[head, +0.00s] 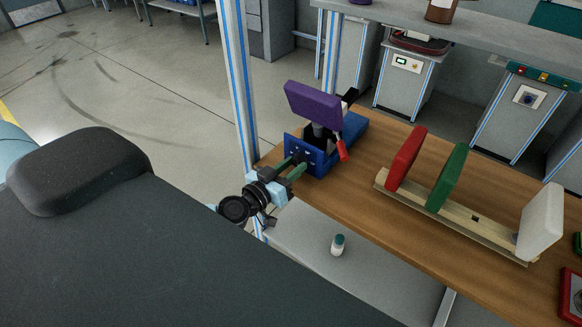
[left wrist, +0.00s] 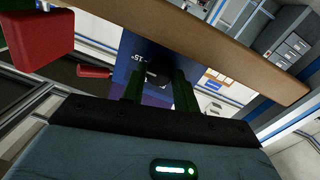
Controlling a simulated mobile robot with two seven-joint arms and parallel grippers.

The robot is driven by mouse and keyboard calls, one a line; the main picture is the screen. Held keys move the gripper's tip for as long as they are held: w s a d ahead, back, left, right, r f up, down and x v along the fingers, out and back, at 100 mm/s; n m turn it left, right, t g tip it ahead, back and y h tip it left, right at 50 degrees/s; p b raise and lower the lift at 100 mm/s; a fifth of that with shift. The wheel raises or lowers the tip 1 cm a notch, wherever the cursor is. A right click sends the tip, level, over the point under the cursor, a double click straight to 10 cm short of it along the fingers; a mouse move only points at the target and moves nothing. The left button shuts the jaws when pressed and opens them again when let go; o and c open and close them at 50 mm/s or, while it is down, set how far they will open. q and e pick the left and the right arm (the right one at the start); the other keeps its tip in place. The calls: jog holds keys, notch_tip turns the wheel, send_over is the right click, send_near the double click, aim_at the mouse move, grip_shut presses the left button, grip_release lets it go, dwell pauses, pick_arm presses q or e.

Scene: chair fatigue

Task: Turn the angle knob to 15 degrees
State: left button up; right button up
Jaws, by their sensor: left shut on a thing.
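The blue fixture (head: 318,164) stands at the near left end of the wooden table, with a purple pad (head: 313,104) on top and a red-handled lever (head: 342,150) at its side. My left gripper (head: 298,162) reaches its front face from the lower left. In the left wrist view, the dark angle knob (left wrist: 158,74) lies between the two green fingers of the gripper (left wrist: 158,88), which is shut on it. A white marking that looks like 15 shows beside the knob on the blue face (left wrist: 138,62). The knob's exact angle is hidden. My right gripper is out of view.
A wooden rack (head: 455,222) with red (head: 406,158), green (head: 446,178) and white (head: 540,222) pads stands right of the fixture. An aluminium post (head: 238,85) rises close behind my left gripper. A small bottle (head: 337,245) stands on the lower shelf.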

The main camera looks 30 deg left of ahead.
pick_arm(q)
jog(key=shift+w+a+r, duration=0.1)
jog(key=shift+w+r, duration=0.05)
jog(key=shift+r, duration=0.3)
jog(key=o, duration=0.7)
jog(key=shift+o, duration=1.4)
jog(key=shift+w+f, duration=0.1)
jog(key=shift+f, duration=0.1)
jog(key=shift+s+f, duration=0.15)
jog(key=shift+s, duration=0.1)
jog(key=shift+s, duration=0.25)
jog(key=s+a, duration=0.1)
jog(key=s, duration=0.6)
